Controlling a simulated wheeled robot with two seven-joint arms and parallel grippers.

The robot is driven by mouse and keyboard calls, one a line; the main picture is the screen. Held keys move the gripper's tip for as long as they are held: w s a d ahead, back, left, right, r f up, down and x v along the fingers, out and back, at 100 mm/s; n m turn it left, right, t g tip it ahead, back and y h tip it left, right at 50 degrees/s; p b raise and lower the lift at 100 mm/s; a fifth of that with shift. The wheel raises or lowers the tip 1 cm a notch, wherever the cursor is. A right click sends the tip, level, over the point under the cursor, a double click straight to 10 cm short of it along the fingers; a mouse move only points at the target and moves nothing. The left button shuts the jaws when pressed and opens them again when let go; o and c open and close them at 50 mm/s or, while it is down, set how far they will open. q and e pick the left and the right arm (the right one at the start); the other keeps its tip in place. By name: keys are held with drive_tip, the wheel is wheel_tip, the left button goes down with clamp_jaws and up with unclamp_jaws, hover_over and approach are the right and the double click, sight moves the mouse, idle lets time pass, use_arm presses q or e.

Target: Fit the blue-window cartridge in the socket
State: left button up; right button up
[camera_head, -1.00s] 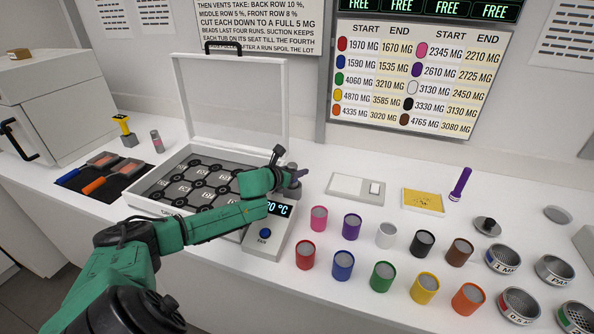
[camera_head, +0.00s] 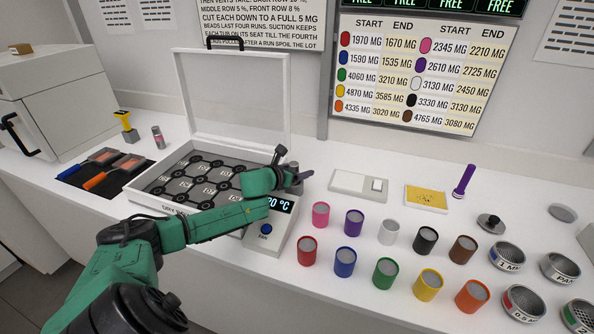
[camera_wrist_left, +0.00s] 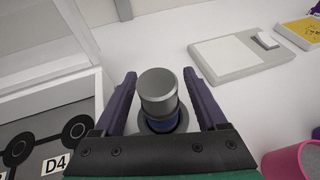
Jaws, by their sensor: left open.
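The cartridge (camera_wrist_left: 157,95) is a grey metal cylinder with a blue band low on its side. In the left wrist view it stands roughly upright inside a dark round collar (camera_wrist_left: 183,121), which looks like the socket. How deep it sits I cannot tell. My left gripper (camera_wrist_left: 158,84) is open, one finger on each side of the cartridge, with gaps showing between. In the head view the left gripper (camera_head: 301,177) is at the back of the heater's control box (camera_head: 262,238), and the arm and fingers largely hide cartridge and socket. My right gripper is not in view.
An open-lidded case (camera_head: 150,203) with a labelled black grid lies left of the box. Several coloured jars (camera_head: 345,262) stand in front right. A white scale (camera_head: 358,185) lies to the right. A grey cylinder with a pinkish band (camera_head: 158,137) stands at the back left.

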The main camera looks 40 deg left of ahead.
use_arm(q)
drive_tip(key=shift+s+r, duration=0.1)
drive_tip(key=shift+s, duration=0.65)
drive_tip(key=shift+b+v, duration=0.4)
drive_tip(key=shift+v, duration=0.4)
drive_tip(key=shift+s+r, duration=0.2)
drive_tip(key=shift+s, duration=0.1)
drive_tip(key=shift+v, duration=0.95)
drive_tip(key=p+v, duration=0.5)
drive_tip(key=v, duration=0.3)
drive_tip(key=shift+s+d+r+p, duration=0.15)
drive_tip(key=shift+r+p, duration=0.1)
drive_tip(key=shift+p, duration=0.15)
drive_tip(key=shift+s, duration=0.25)
drive_tip(key=shift+w, duration=0.1)
